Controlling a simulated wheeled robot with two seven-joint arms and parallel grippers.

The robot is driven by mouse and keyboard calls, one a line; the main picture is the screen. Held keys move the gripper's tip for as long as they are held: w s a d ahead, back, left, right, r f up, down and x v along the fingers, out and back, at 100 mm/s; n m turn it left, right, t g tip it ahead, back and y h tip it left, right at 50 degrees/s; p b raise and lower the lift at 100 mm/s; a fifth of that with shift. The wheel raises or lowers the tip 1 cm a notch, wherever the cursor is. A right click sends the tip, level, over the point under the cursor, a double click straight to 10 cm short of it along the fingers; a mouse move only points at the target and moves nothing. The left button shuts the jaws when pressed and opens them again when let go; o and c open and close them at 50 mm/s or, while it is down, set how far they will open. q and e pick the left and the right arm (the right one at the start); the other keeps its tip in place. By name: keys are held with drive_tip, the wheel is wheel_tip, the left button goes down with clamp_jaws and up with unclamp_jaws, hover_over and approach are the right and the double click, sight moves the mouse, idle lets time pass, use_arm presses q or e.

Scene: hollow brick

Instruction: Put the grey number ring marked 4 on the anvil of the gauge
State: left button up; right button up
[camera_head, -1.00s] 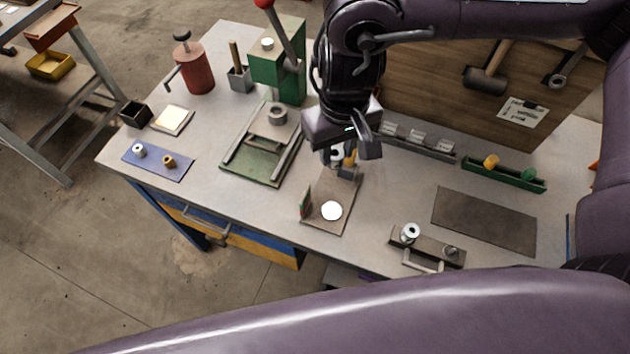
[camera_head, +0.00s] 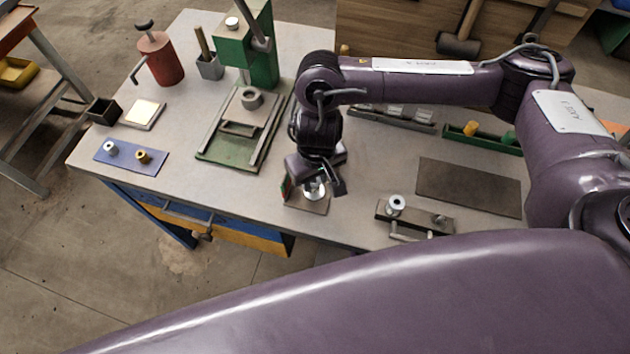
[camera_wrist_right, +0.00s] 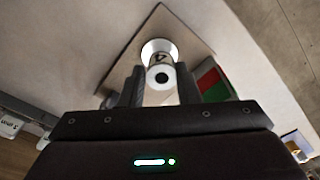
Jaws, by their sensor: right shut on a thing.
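The grey ring marked 4 (camera_wrist_right: 161,76) is between the fingers of my right gripper (camera_wrist_right: 160,88) in the right wrist view. Its dark hole faces the camera and the figure 4 shows on its side. The gauge's round white anvil (camera_wrist_right: 152,46) shows just beyond the ring; I cannot tell whether they touch. The gauge has a brown base plate (camera_head: 310,204) and an upright red and green plate (camera_wrist_right: 211,81). In the head view my right gripper (camera_head: 318,184) is low over the gauge and mostly hides the ring. My left gripper is out of view.
A clamp block (camera_head: 422,217) with a silver ring stands right of the gauge, near a dark mat (camera_head: 470,187). A green press (camera_head: 262,55) stands at the back left. Bare table lies left of the gauge.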

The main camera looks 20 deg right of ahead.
sight(316, 184)
drive_tip(key=shift+f, duration=0.8)
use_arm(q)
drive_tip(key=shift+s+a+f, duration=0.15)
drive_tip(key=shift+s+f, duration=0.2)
use_arm(e)
drive_tip(key=shift+f, duration=0.1)
drive_tip(key=shift+f, duration=0.1)
drive_tip(key=o, duration=1.1)
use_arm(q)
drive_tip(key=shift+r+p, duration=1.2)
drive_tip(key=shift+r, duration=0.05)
use_arm(e)
drive_tip(key=shift+s+r, duration=0.15)
drive_tip(key=shift+r, duration=2.95)
drive_tip(key=shift+s+r, duration=0.15)
drive_tip(key=shift+r, duration=2.9)
